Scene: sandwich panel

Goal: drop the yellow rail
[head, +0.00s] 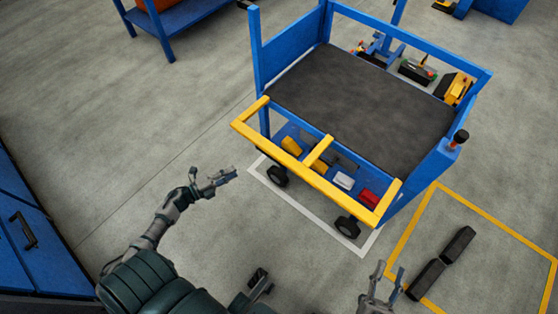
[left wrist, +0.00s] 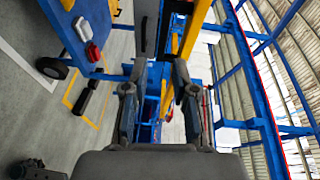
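The yellow rail (head: 308,175) is a frame with a long front bar, two end arms and a middle bar. It sticks out from the near side of the blue cart (head: 410,190). In the left wrist view, a yellow bar (left wrist: 189,38) shows beyond the fingers. My left gripper (head: 230,174) is left of the rail's left end, with a visible gap between them in the head view. Its fingers (left wrist: 160,90) are spread and hold nothing. My right gripper (head: 388,272) is low in the head view, below the rail's right end, with its fingers apart and empty.
The cart has a dark top (head: 360,100) and a lower shelf with yellow, white and red items (head: 369,197). Black wheels (head: 348,227) stand by a white floor outline. A black object (head: 442,264) lies within a yellow floor outline. Blue cabinets (head: 35,240) stand at left; floor between is clear.

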